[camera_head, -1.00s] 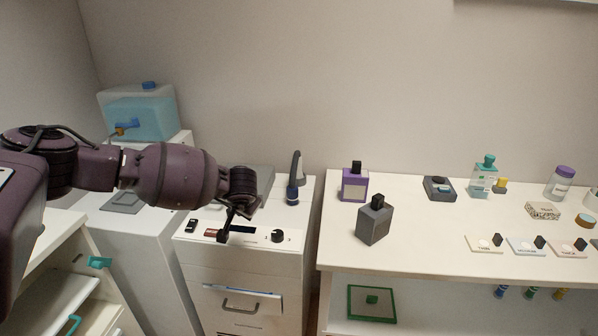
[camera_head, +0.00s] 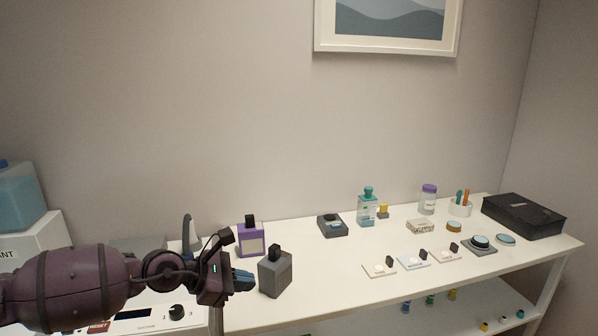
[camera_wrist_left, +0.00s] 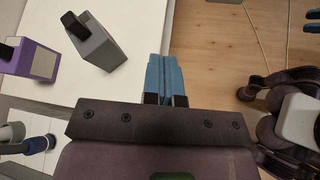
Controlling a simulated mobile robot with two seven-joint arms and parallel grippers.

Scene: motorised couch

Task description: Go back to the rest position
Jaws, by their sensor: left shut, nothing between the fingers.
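My left gripper (camera_head: 243,280) has blue fingertips pressed together and empty. In the head view it is at the lower left, in front of the left end of the white table, close to a grey bottle with a black cap (camera_head: 274,272). In the left wrist view the shut blue fingers (camera_wrist_left: 165,78) point past the table's edge, over the wooden floor. The grey bottle (camera_wrist_left: 97,45) stands apart from them, to their left.
A purple bottle (camera_head: 250,241) stands behind the grey one. The white table (camera_head: 320,270) also holds a teal bottle (camera_head: 367,208), a jar (camera_head: 428,200), small sample cards and a black case (camera_head: 523,215). A white cabinet with a dial (camera_head: 177,312) is at the left.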

